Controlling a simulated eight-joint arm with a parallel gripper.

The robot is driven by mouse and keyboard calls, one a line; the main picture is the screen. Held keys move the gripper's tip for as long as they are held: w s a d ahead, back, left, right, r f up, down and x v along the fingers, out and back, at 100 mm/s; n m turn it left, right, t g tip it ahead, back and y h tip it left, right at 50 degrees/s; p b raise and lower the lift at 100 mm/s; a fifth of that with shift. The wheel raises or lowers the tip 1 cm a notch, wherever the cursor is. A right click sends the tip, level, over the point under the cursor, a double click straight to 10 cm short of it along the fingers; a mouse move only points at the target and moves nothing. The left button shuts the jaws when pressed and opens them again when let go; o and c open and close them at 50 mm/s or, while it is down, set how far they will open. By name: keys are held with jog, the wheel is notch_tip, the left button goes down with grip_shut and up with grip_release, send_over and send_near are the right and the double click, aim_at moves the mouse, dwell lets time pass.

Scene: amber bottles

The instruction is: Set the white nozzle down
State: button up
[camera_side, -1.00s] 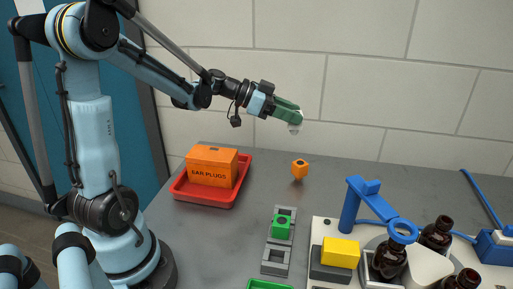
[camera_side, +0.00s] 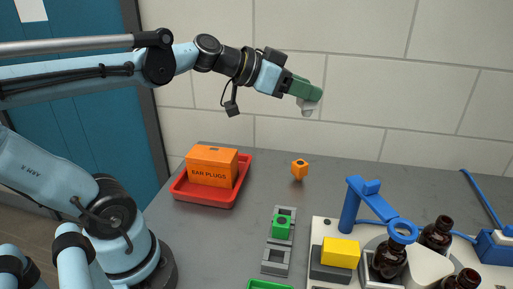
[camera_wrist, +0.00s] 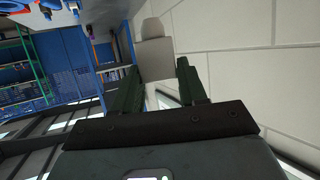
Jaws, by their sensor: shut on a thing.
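My gripper (camera_side: 312,96) is high above the table, in front of the tiled wall, and points right and slightly down in the side view. Its green fingers are shut on the white nozzle (camera_side: 308,110), which pokes out below the fingertips. In the wrist view the nozzle (camera_wrist: 153,55) shows as a pale grey piece with a rounded knob, between the two dark green fingers. Part of it is hidden by the fingers in the side view. Nothing lies under it within touching distance.
A grey two-pocket holder (camera_side: 275,262) has a green piece (camera_side: 281,228) in it. An orange piece (camera_side: 299,170) stands on bare table (camera_side: 350,185). A red tray (camera_side: 204,202) holds an ear plugs box (camera_side: 212,166). Brown bottles (camera_side: 437,234), a blue ring post (camera_side: 350,207) and a yellow block (camera_side: 341,252) crowd the right.

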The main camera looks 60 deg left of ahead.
jog(key=shift+s+d+f+m+g+h, duration=0.15)
jog(key=shift+s+f+m+g+h, duration=0.55)
jog(key=shift+f+m+g+h, duration=2.3)
jog(key=shift+s+d+f+m+g+h, duration=0.2)
jog(key=shift+s+f+m+g, duration=0.95)
jog(key=shift+f, duration=3.85)
jog(key=shift+s+d+f+m+g+h, duration=0.2)
jog(key=shift+f+m+g+h, duration=1.8)
jog(key=shift+f+m, duration=1.6)
